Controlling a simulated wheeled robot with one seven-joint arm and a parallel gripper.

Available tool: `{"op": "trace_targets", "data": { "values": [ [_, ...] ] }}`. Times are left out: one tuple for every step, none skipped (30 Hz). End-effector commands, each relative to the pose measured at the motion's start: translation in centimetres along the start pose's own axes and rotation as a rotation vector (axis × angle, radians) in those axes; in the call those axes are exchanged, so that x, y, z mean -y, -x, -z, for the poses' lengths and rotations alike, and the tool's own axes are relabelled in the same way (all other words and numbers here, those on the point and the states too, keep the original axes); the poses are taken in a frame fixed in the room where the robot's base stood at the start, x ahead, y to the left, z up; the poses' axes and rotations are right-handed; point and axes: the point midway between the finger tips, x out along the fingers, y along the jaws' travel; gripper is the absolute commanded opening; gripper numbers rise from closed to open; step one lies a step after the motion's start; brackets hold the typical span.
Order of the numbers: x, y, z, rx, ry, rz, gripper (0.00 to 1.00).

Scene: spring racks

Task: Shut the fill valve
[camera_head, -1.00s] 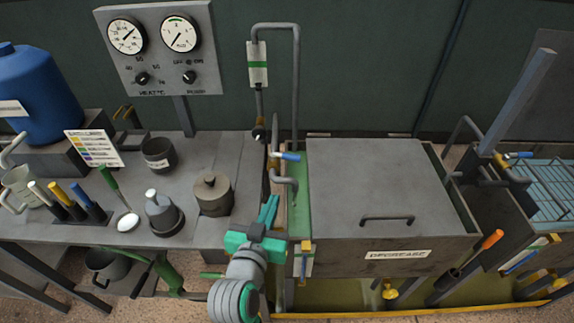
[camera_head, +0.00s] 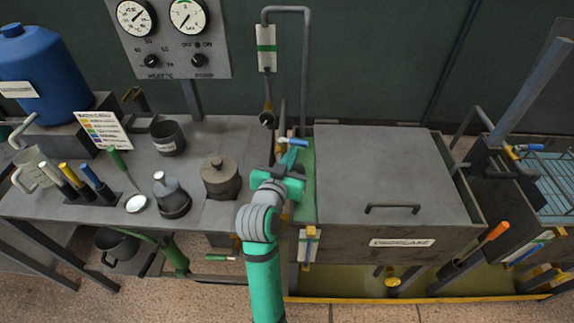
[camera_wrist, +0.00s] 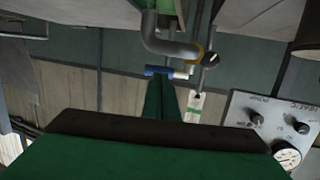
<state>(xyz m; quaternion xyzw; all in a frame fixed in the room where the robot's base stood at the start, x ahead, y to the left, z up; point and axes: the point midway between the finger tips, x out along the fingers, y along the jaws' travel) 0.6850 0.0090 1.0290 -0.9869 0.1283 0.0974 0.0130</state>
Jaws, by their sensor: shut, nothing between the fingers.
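The fill valve has a blue lever (camera_head: 297,141) on the grey pipe at the left edge of the degrease tank (camera_head: 380,180). In the wrist view the blue lever (camera_wrist: 157,71) lies crosswise just beyond my fingertips, below the bent grey spout (camera_wrist: 165,42). My teal gripper (camera_head: 289,158) is shut and empty, its fingertips just in front of the lever. In the wrist view my gripper (camera_wrist: 166,80) shows as two dark green fingers side by side, tips close to the lever. I cannot tell whether they touch it.
A grey bench with a lidded pot (camera_head: 221,178), a kettle-like jar (camera_head: 172,197) and a dark cup (camera_head: 168,138) stands left of my arm. A gauge panel (camera_head: 172,68) rises behind it. The tank's flat lid with its handle (camera_head: 392,208) is at right. A tall pipe (camera_head: 306,70) stands behind the valve.

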Motion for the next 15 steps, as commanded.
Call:
{"op": "trace_targets", "data": {
  "values": [
    [-0.1, -0.7, 0.1, 0.000, -0.001, -0.002, 0.00],
    [-0.1, -1.0, 0.0, 0.000, 0.000, -0.002, 0.00],
    [-0.1, -1.4, 0.0, 0.000, 0.000, -0.002, 0.00],
    [-0.1, -1.6, 0.0, 0.000, 0.000, -0.003, 0.00],
    [-0.2, -1.8, 0.0, -0.001, 0.000, -0.003, 0.00],
    [-0.2, -2.0, 0.0, 0.000, 0.000, -0.004, 0.00],
    [-0.2, -2.1, 0.0, 0.000, 0.000, -0.004, 0.00],
    [-0.3, -2.2, 0.0, 0.000, 0.000, -0.004, 0.00],
    [-0.3, -2.3, 0.0, 0.000, 0.000, -0.004, 0.00],
    [-0.3, -2.4, 0.0, 0.000, 0.000, -0.005, 0.00],
    [-0.3, -2.4, 0.0, 0.000, 0.000, -0.005, 0.00],
    [-0.3, -2.4, 0.0, 0.000, 0.000, -0.005, 0.00],
    [-0.3, -2.4, 0.0, 0.000, 0.000, -0.005, 0.00],
    [-0.3, -2.4, 0.0, 0.000, 0.000, -0.005, 0.00],
    [-0.3, -2.4, 0.0, 0.000, 0.000, -0.005, 0.00]
  ]
}}
